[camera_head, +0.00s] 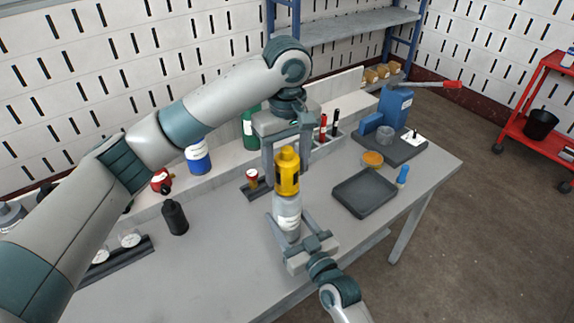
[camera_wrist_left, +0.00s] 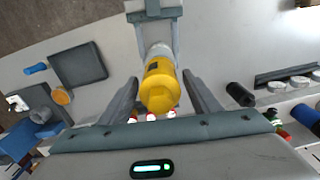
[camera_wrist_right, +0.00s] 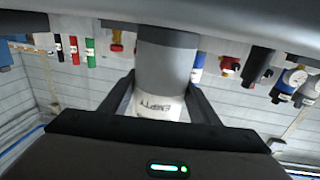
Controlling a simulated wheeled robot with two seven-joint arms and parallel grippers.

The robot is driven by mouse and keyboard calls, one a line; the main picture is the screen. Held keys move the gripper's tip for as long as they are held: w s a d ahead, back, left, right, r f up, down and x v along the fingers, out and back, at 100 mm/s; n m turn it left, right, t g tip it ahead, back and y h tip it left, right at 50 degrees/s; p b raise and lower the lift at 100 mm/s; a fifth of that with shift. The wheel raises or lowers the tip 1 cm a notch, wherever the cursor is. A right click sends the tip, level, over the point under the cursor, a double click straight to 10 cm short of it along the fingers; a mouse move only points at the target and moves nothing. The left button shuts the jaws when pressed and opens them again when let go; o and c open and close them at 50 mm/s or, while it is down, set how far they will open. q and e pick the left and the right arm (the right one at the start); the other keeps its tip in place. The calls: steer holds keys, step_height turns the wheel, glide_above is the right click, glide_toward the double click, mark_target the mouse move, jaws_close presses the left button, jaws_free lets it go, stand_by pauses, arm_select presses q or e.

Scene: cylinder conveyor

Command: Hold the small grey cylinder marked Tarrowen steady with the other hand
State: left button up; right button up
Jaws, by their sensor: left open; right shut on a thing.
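The small grey cylinder (camera_head: 288,207) stands upright with a yellow, black-marked cap or fitting (camera_head: 287,172) on its top. My right gripper (camera_head: 291,224) is shut on the grey cylinder's lower part, which also shows in the right wrist view (camera_wrist_right: 166,60). There its white label (camera_wrist_right: 158,106) bears lettering that looks like EMPTY; I cannot read Tarrowen. My left gripper (camera_head: 286,178) is open above, its fingers on either side of the yellow fitting. In the left wrist view the yellow fitting (camera_wrist_left: 160,85) sits between the spread fingers, with gaps on both sides.
A dark tray (camera_head: 365,193) lies to the right, near an orange disc (camera_head: 372,158) and a blue bottle (camera_head: 402,175). A black bottle (camera_head: 174,217) stands to the left. Blue (camera_head: 199,158) and green (camera_head: 249,124) cylinders stand behind.

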arm_select(q)
steer(key=m, duration=0.3)
stand_by(0.5)
steer(key=m, duration=0.3)
steer(key=shift+m, duration=1.5)
steer(key=m, duration=0.4)
steer(key=shift+m, duration=1)
